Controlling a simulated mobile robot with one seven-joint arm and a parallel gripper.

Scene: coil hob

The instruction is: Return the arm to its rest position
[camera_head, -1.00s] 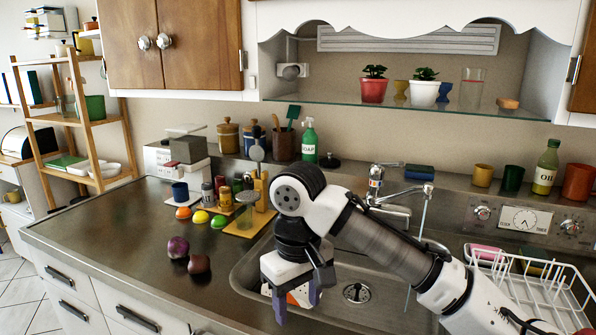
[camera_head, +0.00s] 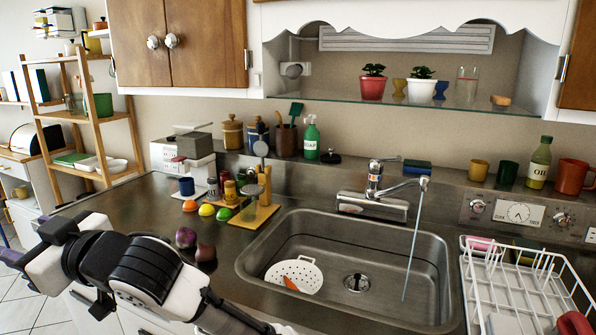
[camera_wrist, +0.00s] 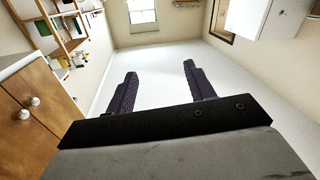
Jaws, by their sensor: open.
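My gripper (camera_wrist: 160,88) is open and empty in the wrist view, with its two dark fingers apart and floor and wall beyond them. In the head view my arm is folded at the lower left, in front of the counter's left end. The gripper (camera_head: 20,262) points left there, clear of the counter things. The sink (camera_head: 345,265) holds a white strainer (camera_head: 306,272) with an orange piece in it. Water runs from the faucet (camera_head: 385,190) into the sink.
A cutting board (camera_head: 256,214), jars and a soap bottle (camera_head: 311,137) stand behind. A white dish rack (camera_head: 515,290) is at the right. A wooden shelf (camera_head: 85,120) stands at the left.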

